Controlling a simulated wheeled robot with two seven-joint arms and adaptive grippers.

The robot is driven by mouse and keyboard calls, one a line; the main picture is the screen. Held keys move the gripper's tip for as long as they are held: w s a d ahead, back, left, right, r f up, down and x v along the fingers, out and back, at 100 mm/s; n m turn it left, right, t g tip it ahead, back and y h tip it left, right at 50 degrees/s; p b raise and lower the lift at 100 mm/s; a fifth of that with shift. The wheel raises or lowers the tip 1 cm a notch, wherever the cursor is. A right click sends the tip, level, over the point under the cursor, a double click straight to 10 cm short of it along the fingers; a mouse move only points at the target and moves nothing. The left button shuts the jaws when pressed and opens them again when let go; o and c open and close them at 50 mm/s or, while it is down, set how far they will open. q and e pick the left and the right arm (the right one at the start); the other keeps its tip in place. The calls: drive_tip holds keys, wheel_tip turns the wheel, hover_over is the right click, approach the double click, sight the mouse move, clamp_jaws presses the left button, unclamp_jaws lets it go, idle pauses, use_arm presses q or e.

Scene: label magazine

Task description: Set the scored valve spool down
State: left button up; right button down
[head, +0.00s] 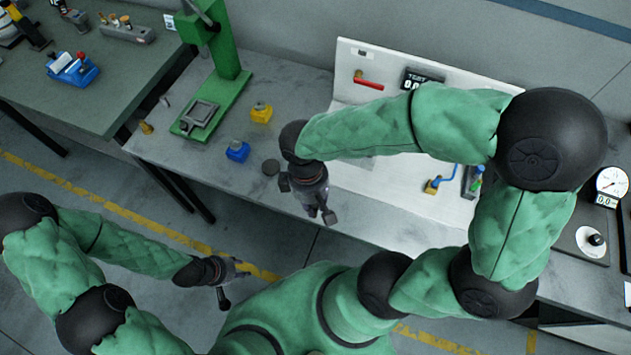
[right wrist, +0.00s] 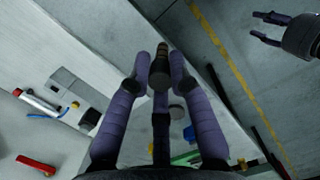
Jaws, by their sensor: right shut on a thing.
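The valve spool (right wrist: 160,68), a dark cylinder with brass-coloured bands, is pinched between the fingertips of my right gripper (right wrist: 159,75) in the right wrist view. In the head view my right gripper (head: 309,198) hangs near the front edge of the bench, left of the white test panel; the spool cannot be made out there. Any score mark on it is too small to tell. My left gripper (head: 222,290) is low, over the floor in front of the bench. It also shows in the right wrist view (right wrist: 266,27), empty with its fingers apart.
The bench (head: 283,95) carries a green press (head: 225,85), yellow block (head: 261,112), blue block (head: 237,151) and dark round puck (head: 270,167). The white panel (head: 350,195) has a red handle (head: 369,81) and blue-handled valve (head: 440,181). A dial gauge (head: 611,183) stands far right.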

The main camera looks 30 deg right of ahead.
drive_tip(key=shift+w+d+f+b, duration=0.5)
drive_tip(key=shift+w+d+f, duration=0.3)
drive_tip(key=shift+w+f, duration=0.7)
drive_tip(key=shift+w+d+f+b, duration=0.55)
drive_tip(key=shift+w+d+f, duration=0.3)
drive_tip(key=shift+f, duration=1.2)
drive_tip(key=shift+w+d+f+b, duration=0.5)
drive_tip(key=shift+w+d+f, duration=0.3)
drive_tip(key=shift+w+f, duration=0.7)
drive_tip(key=shift+s+f, duration=0.3)
drive_tip(key=shift+f, duration=0.1)
drive_tip(key=c, duration=1.6)
unclamp_jaws()
drive_tip(key=o, duration=0.5)
